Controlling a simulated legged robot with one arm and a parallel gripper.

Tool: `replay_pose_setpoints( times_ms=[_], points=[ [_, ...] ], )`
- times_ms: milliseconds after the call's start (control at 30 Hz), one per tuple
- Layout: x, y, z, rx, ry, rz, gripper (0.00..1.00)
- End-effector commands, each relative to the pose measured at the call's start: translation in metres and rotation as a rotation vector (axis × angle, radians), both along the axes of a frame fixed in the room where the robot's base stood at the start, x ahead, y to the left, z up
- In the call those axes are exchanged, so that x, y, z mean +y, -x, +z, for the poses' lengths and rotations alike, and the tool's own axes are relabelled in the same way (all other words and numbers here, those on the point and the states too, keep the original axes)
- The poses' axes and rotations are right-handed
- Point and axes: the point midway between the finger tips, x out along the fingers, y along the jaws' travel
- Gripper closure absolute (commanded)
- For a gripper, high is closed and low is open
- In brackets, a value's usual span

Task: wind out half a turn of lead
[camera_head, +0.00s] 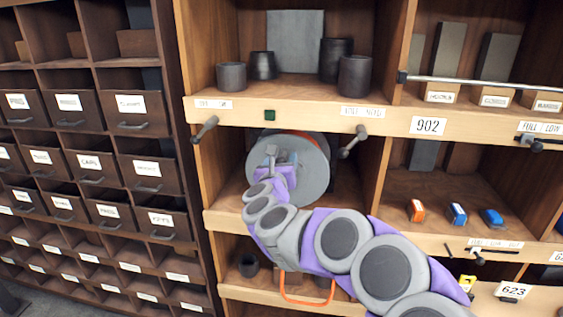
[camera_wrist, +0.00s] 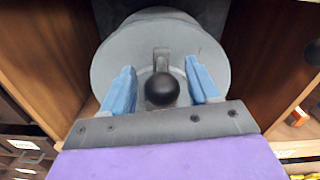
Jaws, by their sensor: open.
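A grey round reel (camera_head: 312,178) with a darker rim sits in the middle compartment of the wooden shelf. The wrist view shows its grey face (camera_wrist: 115,62) close up. A short grey crank arm (camera_wrist: 161,56) stands on that face and carries a round black knob (camera_wrist: 161,90). My gripper (camera_head: 281,157) is in front of the reel. In the wrist view my gripper (camera_wrist: 159,66) is open, with one blue finger on each side of the knob and visible gaps between. In the head view the knob is hidden behind my gripper.
Compartment side walls (camera_wrist: 45,60) stand close on both sides. Two dark handles, left (camera_head: 205,128) and right (camera_head: 353,140), stick out from the shelf edge above. An orange loop (camera_head: 306,298) hangs below. Small coloured blocks (camera_head: 457,214) lie in the right compartment.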

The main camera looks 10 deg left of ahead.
Motion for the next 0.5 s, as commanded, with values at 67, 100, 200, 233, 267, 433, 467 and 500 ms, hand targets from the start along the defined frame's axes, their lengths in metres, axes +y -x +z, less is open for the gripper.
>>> replay_pose_setpoints(
  times_ms=[67, 100, 200, 233, 267, 433, 467, 500],
  points=[
    [-0.0007, -0.0047, 0.0001, -0.002, 0.001, -0.003, 0.4],
    [-0.0007, -0.006, 0.0002, -0.002, 0.001, -0.003, 0.4],
    [-0.0005, -0.0077, 0.0003, -0.001, 0.0, -0.002, 0.4],
    [-0.0005, -0.0079, 0.0004, -0.001, 0.0, -0.002, 0.4],
    [-0.0004, -0.0079, 0.0005, -0.001, 0.0, -0.001, 0.4],
    [-0.0005, -0.0078, 0.0005, -0.001, 0.0, -0.001, 0.4],
    [-0.0005, -0.0078, 0.0005, -0.001, 0.0, -0.001, 0.42],
    [-0.0004, -0.0078, 0.0004, -0.001, 0.0, -0.001, 0.46]
  ],
)
